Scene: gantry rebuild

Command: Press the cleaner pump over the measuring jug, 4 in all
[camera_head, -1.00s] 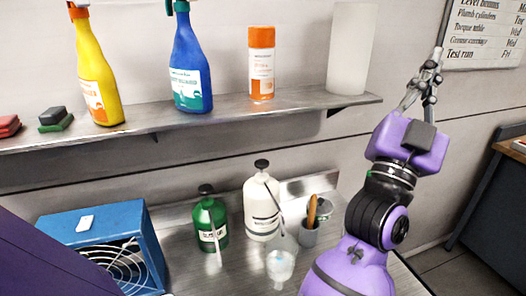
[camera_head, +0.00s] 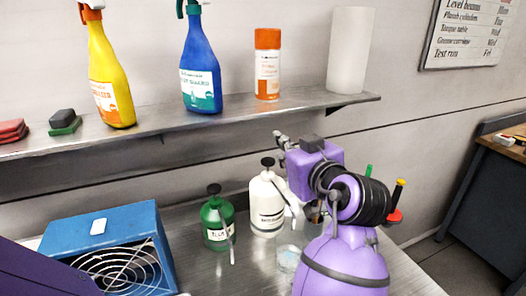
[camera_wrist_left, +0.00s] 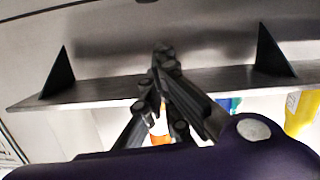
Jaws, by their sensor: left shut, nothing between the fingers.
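A white pump bottle (camera_head: 266,212) with a black pump head stands on the metal bench, its head up. A green pump bottle (camera_head: 217,228) with a black head stands to its left; I cannot read which label says cleaner. The clear measuring jug (camera_head: 289,259) stands in front of the white bottle, under its spout and partly hidden by my purple arm. My left gripper (camera_head: 279,138) is shut and empty, above and just right of the white bottle's pump head, apart from it. Its closed fingers (camera_wrist_left: 162,75) also show in the left wrist view. My right gripper is not in view.
A wall shelf (camera_head: 200,122) runs above the bench, carrying a yellow bottle (camera_head: 110,85), a blue bottle (camera_head: 201,75), an orange can (camera_head: 267,65) and a white cylinder (camera_head: 350,50). A blue fan box (camera_head: 130,228) stands at left. The front of the bench between box and jug looks clear.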

